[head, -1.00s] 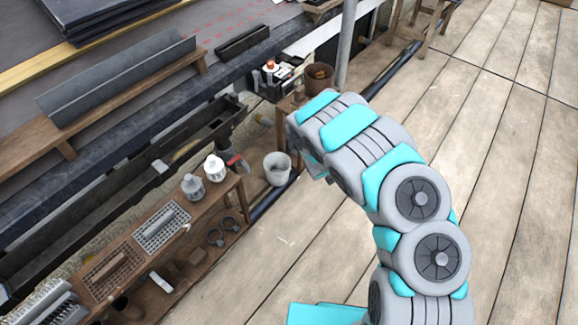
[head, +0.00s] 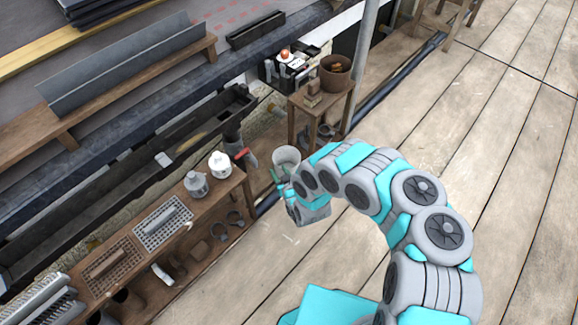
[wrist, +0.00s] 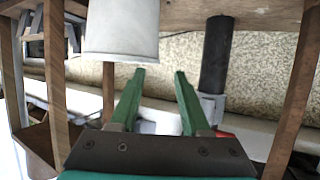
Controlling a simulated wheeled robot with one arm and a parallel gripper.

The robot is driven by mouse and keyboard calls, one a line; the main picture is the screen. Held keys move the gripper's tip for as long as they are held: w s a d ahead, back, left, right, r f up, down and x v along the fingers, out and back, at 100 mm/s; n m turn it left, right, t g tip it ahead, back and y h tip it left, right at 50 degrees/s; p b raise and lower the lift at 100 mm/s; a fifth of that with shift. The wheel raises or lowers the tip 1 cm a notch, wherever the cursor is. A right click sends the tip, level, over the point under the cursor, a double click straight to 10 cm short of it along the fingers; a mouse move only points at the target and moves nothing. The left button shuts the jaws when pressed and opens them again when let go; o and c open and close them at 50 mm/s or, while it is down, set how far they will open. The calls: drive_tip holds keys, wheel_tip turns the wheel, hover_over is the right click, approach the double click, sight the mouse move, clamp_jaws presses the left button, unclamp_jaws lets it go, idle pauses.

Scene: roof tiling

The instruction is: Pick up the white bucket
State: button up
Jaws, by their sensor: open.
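The white bucket (head: 286,156) stands near the wall between the long bench and the small wooden stool in the head view. In the wrist view the bucket (wrist: 122,30) is cut off by the top edge, left of centre. My gripper (wrist: 159,73) is open, with its two green fingers apart and nothing between them. The left fingertip is near the bucket's lower edge in the picture; I cannot tell whether they touch. In the head view my gripper (head: 282,179) is just in front of the bucket and partly hides its lower part.
A wooden stool (head: 318,112) bearing a brown pot (head: 335,71) stands right of the bucket. The long bench (head: 228,188) with bottles and trowels is to the left. A dark pipe (wrist: 215,55) is right of the fingers. The plank floor at right is clear.

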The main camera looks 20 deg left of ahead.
sight(276, 166)
drive_tip(key=shift+d+f+b+x, duration=0.15)
drive_tip(key=shift+b+x, duration=1.3)
drive_tip(key=shift+x, duration=0.1)
drive_tip(key=shift+d+f+b+x, duration=0.15)
drive_tip(key=shift+b+x, duration=1.3)
drive_tip(key=shift+x, duration=0.15)
drive_tip(key=shift+w+a+r, duration=0.1)
drive_tip(key=shift+w+a, duration=0.15)
drive_tip(key=shift+w, duration=0.15)
clamp_jaws()
